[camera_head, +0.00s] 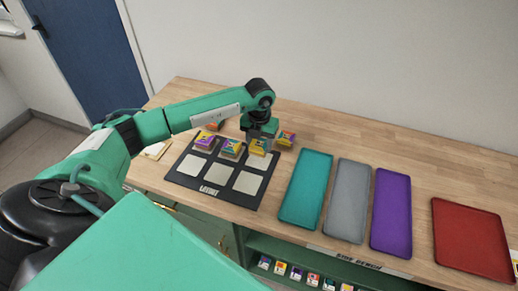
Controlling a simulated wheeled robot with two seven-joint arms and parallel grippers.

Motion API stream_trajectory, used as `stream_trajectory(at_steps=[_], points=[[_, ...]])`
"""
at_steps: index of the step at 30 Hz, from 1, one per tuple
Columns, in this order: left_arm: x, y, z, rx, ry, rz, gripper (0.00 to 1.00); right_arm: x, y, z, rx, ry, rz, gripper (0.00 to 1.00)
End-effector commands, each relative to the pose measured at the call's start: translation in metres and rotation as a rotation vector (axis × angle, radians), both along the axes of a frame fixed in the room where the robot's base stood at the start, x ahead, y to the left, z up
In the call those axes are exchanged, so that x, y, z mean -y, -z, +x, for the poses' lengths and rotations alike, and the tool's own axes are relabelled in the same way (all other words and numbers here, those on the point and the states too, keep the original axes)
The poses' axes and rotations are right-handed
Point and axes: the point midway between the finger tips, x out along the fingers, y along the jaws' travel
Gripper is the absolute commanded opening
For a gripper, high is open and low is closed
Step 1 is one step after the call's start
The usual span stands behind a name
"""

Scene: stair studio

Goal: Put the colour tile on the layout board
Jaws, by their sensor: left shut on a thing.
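My left gripper (260,140) points down at the board's back right corner. It is shut on a yellowish colour tile (258,148), over or on the back right square; contact with the board cannot be told. The gripper hides part of the tile. The front row of squares is bare. My right gripper is not in view.
Another colourful tile (286,138) lies just right of the gripper. Teal (305,189), grey (347,201), purple (391,213) and red (471,239) trays lie to the right. A shelf with several small tiles (280,268) is below the bench edge. The bench behind the trays is clear.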

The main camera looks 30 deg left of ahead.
Motion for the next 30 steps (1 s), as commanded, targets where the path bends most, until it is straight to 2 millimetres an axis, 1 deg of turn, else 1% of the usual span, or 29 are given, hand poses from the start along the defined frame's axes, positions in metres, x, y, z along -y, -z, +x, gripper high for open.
stream_trajectory(at_steps=[5, 9, 12, 19, 23, 24, 26, 27, 30], points=[[0.0, 0.013, -0.001, -0.001, 0.0, 0.001, 0.29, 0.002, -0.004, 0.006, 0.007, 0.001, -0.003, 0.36], [0.0, 0.034, 0.0, -0.002, 0.0, 0.0, 0.29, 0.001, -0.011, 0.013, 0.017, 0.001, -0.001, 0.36], [0.0, 0.044, 0.0, 0.0, 0.0, 0.0, 0.29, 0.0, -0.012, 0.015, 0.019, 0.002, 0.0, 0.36], [0.0, 0.045, 0.0, 0.001, 0.001, 0.0, 0.29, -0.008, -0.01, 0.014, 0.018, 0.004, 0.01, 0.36], [0.0, 0.05, 0.0, 0.001, 0.001, 0.0, 0.29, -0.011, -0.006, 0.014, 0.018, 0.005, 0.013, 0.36], [0.0, 0.048, 0.0, 0.001, 0.001, 0.0, 0.6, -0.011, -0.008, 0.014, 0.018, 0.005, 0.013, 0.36], [0.0, 0.048, 0.0, 0.001, 0.001, 0.0, 0.72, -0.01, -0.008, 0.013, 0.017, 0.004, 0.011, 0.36], [0.0, 0.048, 0.0, 0.001, 0.001, 0.0, 0.74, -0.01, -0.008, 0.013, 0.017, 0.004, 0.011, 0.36], [0.0, 0.048, 0.0, 0.001, 0.001, 0.0, 0.74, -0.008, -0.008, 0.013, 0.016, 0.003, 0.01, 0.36]])
